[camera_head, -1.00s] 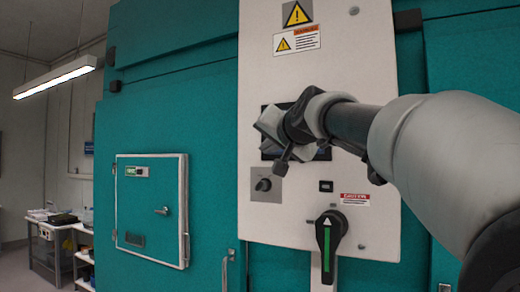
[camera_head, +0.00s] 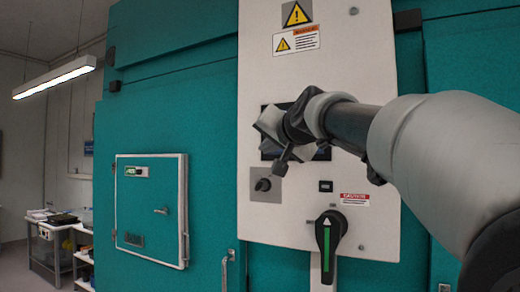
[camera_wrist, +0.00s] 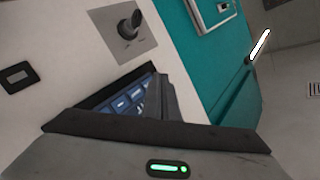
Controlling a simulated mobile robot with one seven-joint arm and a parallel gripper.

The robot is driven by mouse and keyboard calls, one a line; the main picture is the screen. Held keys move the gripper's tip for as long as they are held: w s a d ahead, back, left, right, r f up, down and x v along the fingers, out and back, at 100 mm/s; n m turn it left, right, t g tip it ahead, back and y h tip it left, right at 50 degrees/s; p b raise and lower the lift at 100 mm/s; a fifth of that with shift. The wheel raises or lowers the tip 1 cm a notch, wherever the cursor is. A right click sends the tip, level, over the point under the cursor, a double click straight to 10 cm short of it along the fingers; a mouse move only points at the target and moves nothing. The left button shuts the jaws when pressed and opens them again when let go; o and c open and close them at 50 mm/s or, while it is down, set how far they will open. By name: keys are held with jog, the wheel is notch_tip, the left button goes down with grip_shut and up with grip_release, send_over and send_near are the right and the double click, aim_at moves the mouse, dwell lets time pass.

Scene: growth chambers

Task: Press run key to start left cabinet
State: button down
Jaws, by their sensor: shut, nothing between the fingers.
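A white control panel (camera_head: 345,70) is fixed to a teal wall. Its dark screen (camera_head: 267,145) is mostly hidden behind my gripper (camera_head: 272,128) in the head view. In the wrist view, part of the screen shows blue keys (camera_wrist: 122,101); their labels are too small to read, so I cannot tell which is the run key. My gripper (camera_wrist: 163,98) is shut and empty, its fingers right over the screen. Contact with a key cannot be made out. A teal cabinet door (camera_head: 148,215) with a white frame and a small lit display is at the left.
Below the screen are a black selector knob (camera_head: 262,185), a small black switch (camera_head: 326,186) and a large black rotary handle (camera_head: 328,235) sticking out. The knob also shows in the wrist view (camera_wrist: 130,25). A cluttered bench (camera_head: 52,245) stands far left.

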jog(key=shift+w, duration=0.1)
dwell(0.6)
jog(key=shift+w+d, duration=0.25)
jog(key=shift+w, duration=0.05)
jog(key=shift+w+d, duration=0.15)
jog(key=shift+w, duration=0.1)
dwell(0.6)
dwell(0.3)
jog(key=shift+s+a, duration=0.4)
jog(key=shift+s, duration=0.25)
jog(key=s, duration=0.1)
jog(key=s+a, duration=0.1)
jog(key=s, duration=0.1)
jog(key=s+a, duration=0.1)
jog(key=shift+s+a, duration=0.15)
jog(key=shift+a, duration=0.1)
dwell(0.5)
